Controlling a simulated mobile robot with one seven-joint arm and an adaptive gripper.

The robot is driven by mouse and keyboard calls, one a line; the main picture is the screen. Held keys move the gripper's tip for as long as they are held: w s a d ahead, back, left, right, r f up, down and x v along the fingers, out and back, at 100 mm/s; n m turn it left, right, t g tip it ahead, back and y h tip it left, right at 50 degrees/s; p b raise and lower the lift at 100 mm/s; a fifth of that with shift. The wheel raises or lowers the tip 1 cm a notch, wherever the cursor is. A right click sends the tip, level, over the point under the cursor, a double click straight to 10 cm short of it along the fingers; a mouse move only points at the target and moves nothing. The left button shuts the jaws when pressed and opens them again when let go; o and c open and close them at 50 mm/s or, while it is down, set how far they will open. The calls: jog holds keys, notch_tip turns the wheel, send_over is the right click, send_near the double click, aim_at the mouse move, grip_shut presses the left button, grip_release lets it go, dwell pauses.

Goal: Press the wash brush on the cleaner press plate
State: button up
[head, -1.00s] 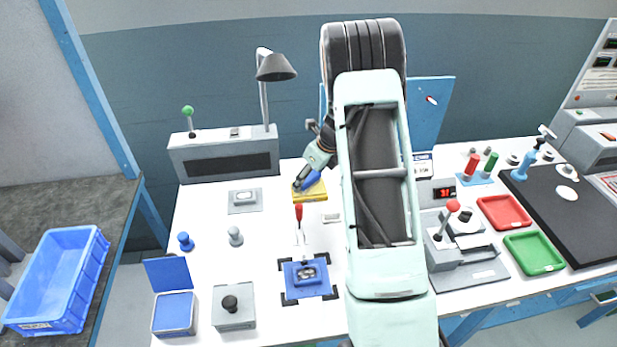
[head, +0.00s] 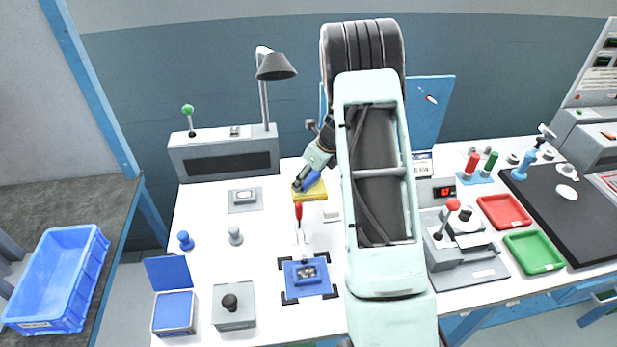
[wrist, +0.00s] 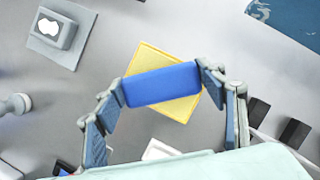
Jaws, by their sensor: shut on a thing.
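A blue block, the wash brush (wrist: 160,85), is between the two fingers of my gripper (wrist: 163,86) in the wrist view. Its long side spans the gap between the fingers. Below it is a flat yellow square, which I take for the cleaner press plate (wrist: 181,110); the brush covers its middle. In the head view the yellow plate (head: 317,194) is at the back of the white table, and part of the blue brush (head: 312,180) shows over it beside my gripper (head: 300,184). I cannot tell whether brush and plate touch.
A grey box with a white-topped button (head: 243,197) is left of the plate. A red-handled tool (head: 299,213) stands in front, and a small pale block (head: 332,215) is close by. A lamp (head: 275,68) rises behind left.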

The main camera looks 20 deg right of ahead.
aim_at(309, 177)
jog(key=shift+s+f, duration=0.1)
notch_tip(309, 177, up, 7)
jog(key=p, duration=0.6)
dwell(0.4)
dwell(0.6)
